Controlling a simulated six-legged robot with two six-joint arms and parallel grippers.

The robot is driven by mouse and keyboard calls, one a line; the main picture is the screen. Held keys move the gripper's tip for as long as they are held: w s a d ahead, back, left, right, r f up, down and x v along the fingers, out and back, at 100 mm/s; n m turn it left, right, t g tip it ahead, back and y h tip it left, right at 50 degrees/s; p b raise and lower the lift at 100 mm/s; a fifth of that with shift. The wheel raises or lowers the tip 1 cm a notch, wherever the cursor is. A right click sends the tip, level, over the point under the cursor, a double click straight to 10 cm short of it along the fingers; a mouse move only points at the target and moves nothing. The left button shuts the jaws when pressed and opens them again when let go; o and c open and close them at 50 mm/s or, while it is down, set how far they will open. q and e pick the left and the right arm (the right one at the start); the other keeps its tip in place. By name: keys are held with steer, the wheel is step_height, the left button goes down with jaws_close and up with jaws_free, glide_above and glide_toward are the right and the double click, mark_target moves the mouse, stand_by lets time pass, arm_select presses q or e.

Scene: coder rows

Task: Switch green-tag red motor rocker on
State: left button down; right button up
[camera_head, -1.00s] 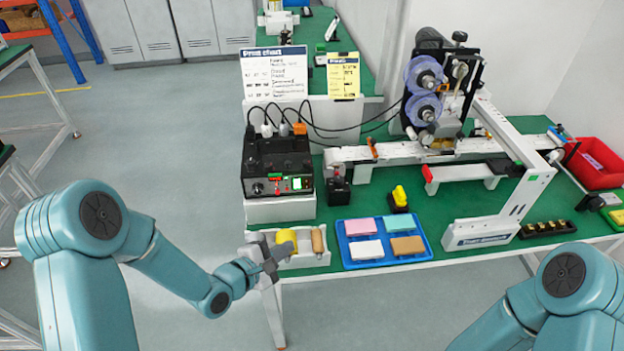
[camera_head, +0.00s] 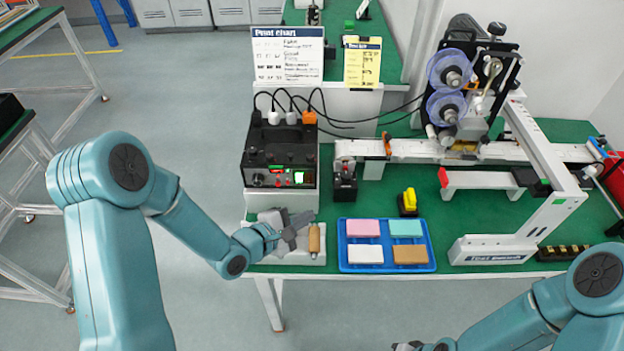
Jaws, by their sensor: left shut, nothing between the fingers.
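The black control box (camera_head: 281,150) stands on a white block at the left of the green bench. On its front is a small green tag (camera_head: 275,168) with a small red part, likely the rocker (camera_head: 277,181), just below it. The rocker's position is too small to tell. My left gripper (camera_head: 301,222) is shut and empty, below and in front of the box, over the white tray. My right gripper (camera_head: 405,346) barely shows at the bottom edge; its fingers are not clear.
The white tray (camera_head: 318,257) holds a tan roll (camera_head: 314,238). A blue tray (camera_head: 342,266) with coloured blocks is to its right. Cables (camera_head: 350,127) run from the box top to the printing machine (camera_head: 465,90).

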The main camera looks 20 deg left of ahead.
mark_target(309, 178)
arm_select(q)
steer(key=w, duration=0.2)
steer(key=w+a+f, duration=0.1)
steer(key=w, duration=0.2)
steer(key=w+a, duration=0.1)
steer(key=w, duration=0.2)
steer(key=shift+w+a+f, duration=0.15)
steer(key=shift+w+f, duration=0.05)
steer(key=shift+w, duration=0.05)
steer(key=shift+s, duration=0.1)
stand_by(0.3)
stand_by(1.6)
steer(key=shift+w+a+f, duration=0.1)
steer(key=shift+w+a, duration=0.05)
steer(key=shift+w, duration=0.35)
steer(key=shift+w+a, duration=0.1)
steer(key=shift+w, duration=0.2)
stand_by(0.5)
